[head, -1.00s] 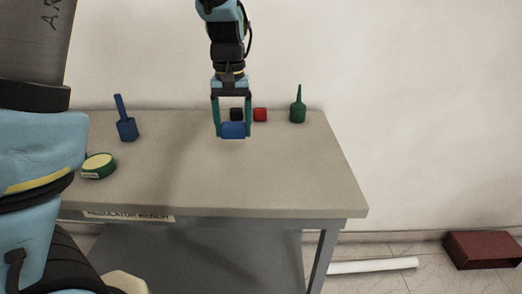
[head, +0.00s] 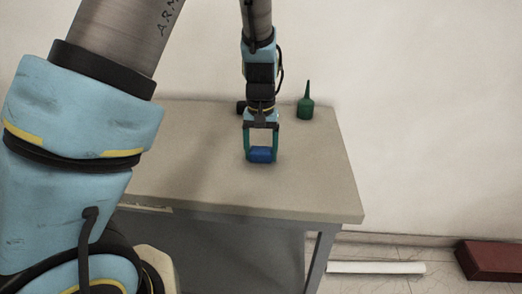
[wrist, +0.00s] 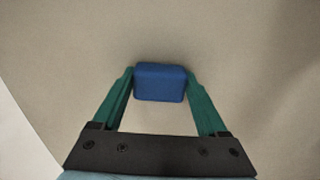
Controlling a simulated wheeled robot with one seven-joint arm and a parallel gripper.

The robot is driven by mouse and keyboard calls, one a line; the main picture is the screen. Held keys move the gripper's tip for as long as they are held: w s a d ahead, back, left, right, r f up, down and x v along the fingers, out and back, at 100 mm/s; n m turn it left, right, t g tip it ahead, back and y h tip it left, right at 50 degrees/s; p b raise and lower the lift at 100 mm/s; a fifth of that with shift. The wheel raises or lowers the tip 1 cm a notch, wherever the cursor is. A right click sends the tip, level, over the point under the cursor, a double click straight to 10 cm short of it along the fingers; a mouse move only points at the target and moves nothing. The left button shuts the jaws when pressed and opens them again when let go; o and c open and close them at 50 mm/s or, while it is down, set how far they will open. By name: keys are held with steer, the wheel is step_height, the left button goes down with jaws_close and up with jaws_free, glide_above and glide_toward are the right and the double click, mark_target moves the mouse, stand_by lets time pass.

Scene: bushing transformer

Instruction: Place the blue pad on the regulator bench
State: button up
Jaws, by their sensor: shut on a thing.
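The blue pad (head: 262,155) is a small blue block between the green fingers of my gripper (head: 262,153). My gripper is shut on it from both sides, pointing down. The pad also shows between the fingertips in the wrist view (wrist: 160,82). The regulator bench (head: 310,185) is a grey-beige table, and the pad is over the middle of its top. I cannot tell whether the pad touches the surface or hangs just above it. The bench's front label is mostly hidden by my arm.
A green bottle with a pointed spout (head: 306,103) stands at the back right of the bench. A black object (head: 241,107) is partly hidden behind my gripper. The bench top right of the pad is clear. A white tube (head: 376,268) and dark red box (head: 490,260) lie on the floor.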

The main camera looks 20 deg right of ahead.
mark_target(261, 150)
steer(key=shift+f, duration=0.15)
steer(key=o, duration=1.1)
step_height(261, 150, up, 12)
steer(key=b, duration=0.1)
steer(key=s+a+f+n, duration=0.1)
steer(key=a+f+n, duration=0.1)
steer(key=a, duration=1.3)
steer(key=s+a+f+n+t, duration=0.1)
steer(key=a+f, duration=0.3)
steer(key=a, duration=1)
steer(key=shift+s+a+n+t, duration=0.35)
steer(key=shift+s+n, duration=0.1)
steer(key=shift+n, duration=0.35)
